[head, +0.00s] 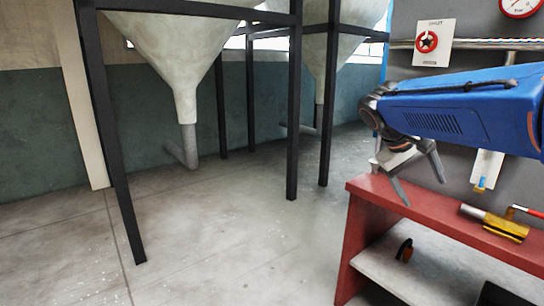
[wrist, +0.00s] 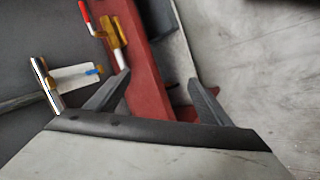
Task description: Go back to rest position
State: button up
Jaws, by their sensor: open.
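My gripper (head: 418,180) hangs at the end of my blue arm in the right part of the head view, above the left end of a red bench. Its two fingers point down and are spread apart with nothing between them. In the wrist view my gripper (wrist: 160,88) also shows two spread, empty fingers, with the red bench top beyond them.
Hoppers (head: 180,50) stand on dark legs at left. The floor between is clear.

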jog(key=s+a+f+t+y, duration=0.1)
jog(key=s+a+f+y, duration=0.2)
jog(key=s+f, duration=0.5)
jog(key=s+a+f+t+y, duration=0.2)
jog(key=s+a+f+y, duration=0.2)
jog(key=s+f, duration=0.5)
jog(key=s+a, duration=0.2)
jog(key=s, duration=0.4)
jog(key=shift+s+a+m, duration=0.2)
jog(key=shift+m, duration=0.2)
